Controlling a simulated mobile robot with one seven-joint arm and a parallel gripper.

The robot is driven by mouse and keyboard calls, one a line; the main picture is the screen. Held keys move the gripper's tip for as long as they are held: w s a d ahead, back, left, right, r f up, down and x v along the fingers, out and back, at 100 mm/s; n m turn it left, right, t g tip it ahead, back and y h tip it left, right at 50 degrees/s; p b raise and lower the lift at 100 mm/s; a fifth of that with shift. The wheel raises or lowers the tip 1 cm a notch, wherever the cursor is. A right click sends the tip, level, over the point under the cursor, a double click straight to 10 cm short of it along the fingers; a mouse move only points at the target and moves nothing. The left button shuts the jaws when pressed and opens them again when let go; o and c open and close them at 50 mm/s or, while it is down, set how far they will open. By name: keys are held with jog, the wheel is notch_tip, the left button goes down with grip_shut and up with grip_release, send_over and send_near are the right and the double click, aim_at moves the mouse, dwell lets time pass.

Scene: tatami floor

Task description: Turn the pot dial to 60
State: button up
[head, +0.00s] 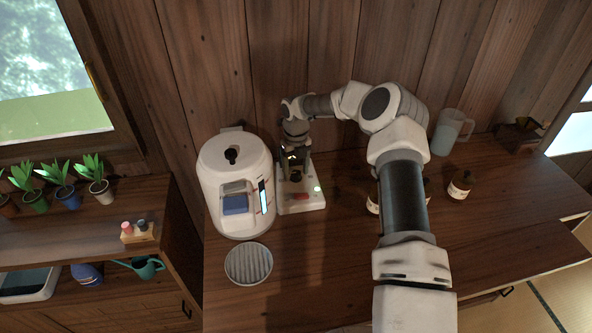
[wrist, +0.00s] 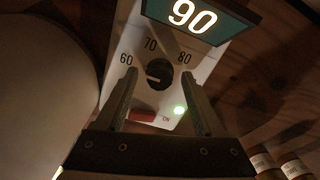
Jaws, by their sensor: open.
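The dial (wrist: 160,74) is a round dark knob on a pale panel (wrist: 140,45) marked 60, 70 and 80. A short light mark shows on the dial's left side. A display (wrist: 190,15) above reads 90. A lit green lamp (wrist: 179,109) marked ON and a red switch (wrist: 142,116) sit below the dial. My gripper (wrist: 160,78) is open, its fingers on either side of the dial; I cannot tell whether they touch it. In the head view my gripper (head: 293,160) is over the small white device (head: 310,207), and hides the dial.
A large white machine (head: 232,160) stands close on the left, with a round ribbed tray (head: 248,263) in front. Brown bottles (head: 460,185) and a clear pitcher (head: 450,132) stand to the right. The front right of the counter (head: 500,230) is clear.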

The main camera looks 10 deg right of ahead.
aim_at(296, 173)
jog(key=shift+r, duration=0.1)
notch_tip(296, 173, up, 17)
jog(key=p, duration=0.1)
jog(key=shift+r, duration=0.15)
dwell(0.3)
